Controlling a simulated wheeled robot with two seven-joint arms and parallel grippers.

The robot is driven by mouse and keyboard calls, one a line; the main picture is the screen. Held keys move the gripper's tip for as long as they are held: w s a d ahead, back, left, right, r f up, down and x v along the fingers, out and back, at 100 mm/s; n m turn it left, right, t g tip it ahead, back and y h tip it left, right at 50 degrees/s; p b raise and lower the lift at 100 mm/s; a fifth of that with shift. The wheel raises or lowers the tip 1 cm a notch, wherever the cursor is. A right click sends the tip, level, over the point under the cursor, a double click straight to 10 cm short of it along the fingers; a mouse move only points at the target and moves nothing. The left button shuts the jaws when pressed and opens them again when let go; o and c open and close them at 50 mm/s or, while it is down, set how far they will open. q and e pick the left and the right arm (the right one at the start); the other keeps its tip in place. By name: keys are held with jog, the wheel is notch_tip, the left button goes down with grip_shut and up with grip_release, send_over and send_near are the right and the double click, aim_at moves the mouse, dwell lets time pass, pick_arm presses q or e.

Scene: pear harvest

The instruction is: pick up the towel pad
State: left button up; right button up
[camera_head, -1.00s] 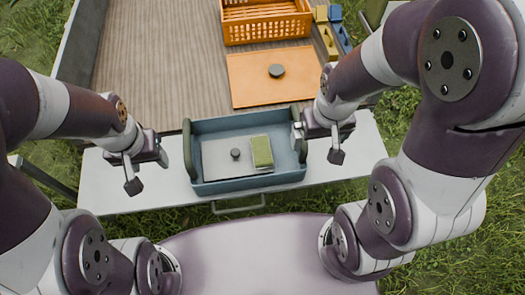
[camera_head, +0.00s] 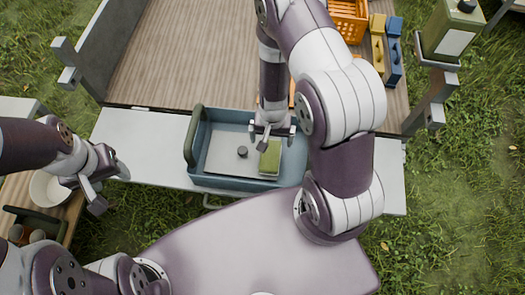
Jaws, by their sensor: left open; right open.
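The towel pad (camera_head: 269,162), a small green block with a pale lower edge, lies in the right part of a blue tray (camera_head: 204,128). A grey plate (camera_head: 222,158) with a dark knob (camera_head: 242,152) lies beside it on the tray's floor. My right gripper (camera_head: 269,139) is open at the pad's far end and covers part of that end; I cannot tell whether it touches the pad. My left gripper (camera_head: 98,191) is open and empty, left of the tray, away from the pad.
The tray stands on a white ledge (camera_head: 150,150) before a wooden bed (camera_head: 185,60). An orange crate (camera_head: 347,20) and yellow and blue blocks (camera_head: 394,60) are at the back right. A white bowl (camera_head: 48,190) sits on a side table at the left.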

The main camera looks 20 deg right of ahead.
jog(key=b, duration=0.3)
send_over(270, 155)
notch_tip(270, 155, down, 6)
jog(key=shift+f, duration=0.4)
notch_tip(270, 155, down, 4)
jog(key=shift+f+b, duration=0.15)
jog(key=shift+b, duration=0.35)
jog(key=shift+f, duration=0.4)
jog(key=c, duration=1)
